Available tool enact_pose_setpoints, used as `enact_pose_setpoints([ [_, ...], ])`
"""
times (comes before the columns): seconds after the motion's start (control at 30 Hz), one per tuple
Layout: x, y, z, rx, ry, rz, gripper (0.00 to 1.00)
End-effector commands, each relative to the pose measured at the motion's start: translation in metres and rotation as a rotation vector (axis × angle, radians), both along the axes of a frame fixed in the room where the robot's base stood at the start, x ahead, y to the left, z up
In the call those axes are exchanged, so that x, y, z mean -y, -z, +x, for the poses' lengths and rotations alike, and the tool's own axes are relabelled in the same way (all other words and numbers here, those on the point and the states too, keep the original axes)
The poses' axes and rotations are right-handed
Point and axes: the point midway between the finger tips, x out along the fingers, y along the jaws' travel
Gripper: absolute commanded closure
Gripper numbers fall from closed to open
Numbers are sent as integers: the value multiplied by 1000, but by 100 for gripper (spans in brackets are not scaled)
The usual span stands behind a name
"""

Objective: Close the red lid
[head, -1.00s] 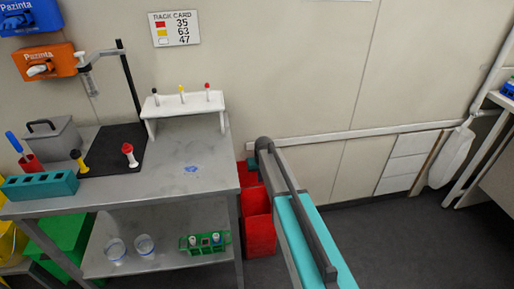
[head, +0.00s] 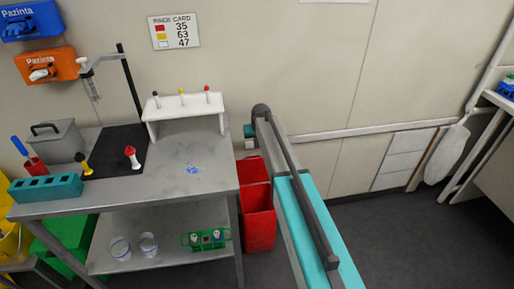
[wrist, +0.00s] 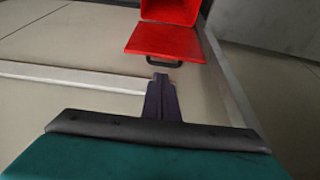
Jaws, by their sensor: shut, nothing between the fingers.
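A red bin (head: 259,222) stands on the floor to the right of the metal table. Its red lid (head: 253,171) is open, standing up at the back against the wall. In the wrist view the lid (wrist: 164,41) is a flat red panel with a dark handle (wrist: 165,62) along its near edge; part of the bin (wrist: 170,11) shows beyond it. My gripper (wrist: 160,77) is shut and empty, its dark fingertips pointing at the lid just short of the handle. I cannot tell whether they touch. In the head view my arm hides most of the gripper.
The metal table (head: 215,180) is close left of the bin, with a white rack (head: 187,108) and a teal block (head: 45,188) on top. A white rail (head: 360,132) runs along the wall. The floor (head: 400,235) at right is clear.

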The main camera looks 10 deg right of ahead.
Motion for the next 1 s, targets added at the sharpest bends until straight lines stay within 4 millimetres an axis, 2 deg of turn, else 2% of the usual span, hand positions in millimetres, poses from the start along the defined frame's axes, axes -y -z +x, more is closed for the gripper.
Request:
enact_pose_setpoints([
  [0.27,-1,25,11,-2,-1,0,100],
  [0.7,-1,77,31,-1,-1,0,100],
  [1.0,-1,88,34,0,-1,1,100],
])
